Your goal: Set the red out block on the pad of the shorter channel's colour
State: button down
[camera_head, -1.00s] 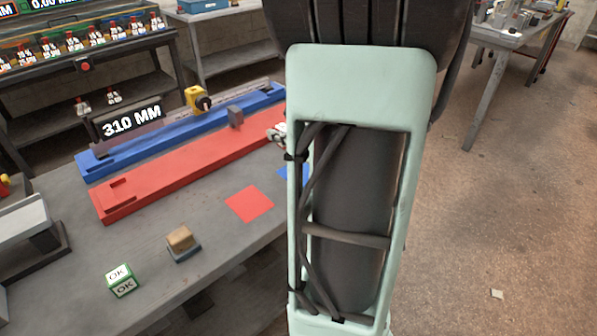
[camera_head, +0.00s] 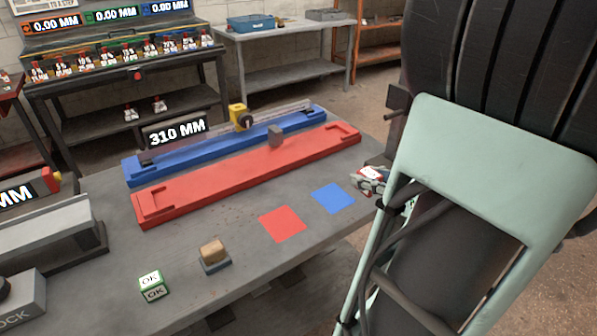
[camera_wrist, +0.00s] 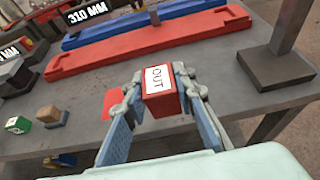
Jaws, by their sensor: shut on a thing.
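My gripper (camera_wrist: 158,88) is shut on the red out block (camera_wrist: 160,82), labelled OUT, and holds it above the bench. In the head view my gripper (camera_head: 371,178) is at the bench's right edge, right of the blue pad (camera_head: 333,198); the block is hardly distinguishable there. The red pad (camera_head: 283,223) lies left of the blue one, and both are bare. In the wrist view the red pad (camera_wrist: 112,103) is partly behind a finger. The blue channel (camera_head: 215,154) lies behind the red channel (camera_head: 225,183); which is shorter is unclear.
A ruler with a yellow slider (camera_head: 241,117) lies along the blue channel, beside a 310 MM display (camera_head: 177,132). A grey block (camera_head: 275,136) stands at the red channel. An OK cube (camera_head: 152,286) and a wooden block (camera_head: 213,251) stand at front left. A dark-based post (camera_wrist: 275,68) stands right.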

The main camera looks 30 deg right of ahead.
jog(key=d+f+b+x, duration=0.1)
jog(key=b+x, duration=0.2)
jog(key=x, duration=0.5)
jog(key=b, duration=0.5)
send_over(333, 197)
jog(key=s, duration=0.1)
notch_tip(333, 197, down, 4)
jog(key=shift+a+f, duration=0.1)
jog(key=shift+f, duration=0.1)
jog(key=shift+w+f, duration=0.25)
jog(key=shift+f, duration=0.1)
jog(key=shift+w+f+b, duration=0.2)
jog(key=shift+f+b, duration=1.4)
jog(key=shift+b, duration=0.05)
jog(key=shift+f, duration=0.15)
jog(key=c, duration=2)
grip_release()
jog(key=shift+f, duration=0.1)
jog(key=shift+c, duration=0.2)
jog(key=o, duration=0.4)
jog(key=shift+o, duration=0.2)
